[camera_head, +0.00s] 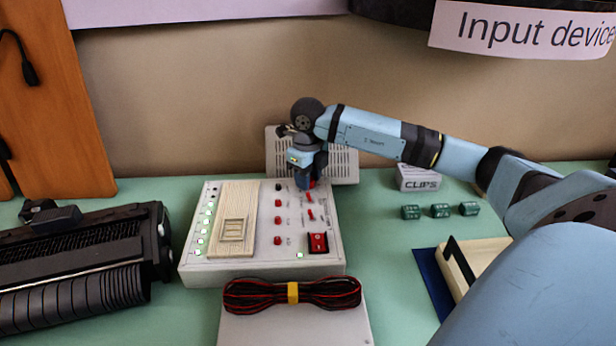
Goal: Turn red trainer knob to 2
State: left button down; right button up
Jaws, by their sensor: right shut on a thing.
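The trainer (215,268) is a pale box on the green table, its top panel facing up. It carries small red buttons, red toggles, a red rocker switch (318,242) and a row of lit green lights at the left. My right gripper (306,183) points down at the panel's upper right corner. It is shut on the red knob (313,184), of which only a sliver of red shows beside the fingers. The knob's pointer and scale numbers are hidden. My left gripper is not in view.
A grey vented box (343,163) stands behind the trainer. A bundle of black and red wire (291,294) lies in front. A black ribbed device (75,265) is at left. Green terminal blocks (440,210) and a CLIPS box (417,178) are at right.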

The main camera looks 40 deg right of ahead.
jog(key=n, duration=0.4)
jog(key=shift+n, duration=0.3)
jog(key=n, duration=0.4)
jog(key=shift+b, duration=0.3)
jog(key=n, duration=0.5)
jog(key=shift+n+b, duration=0.4)
jog(key=shift+n, duration=1.4)
jog(key=o, duration=0.9)
jog(key=shift+r, duration=0.15)
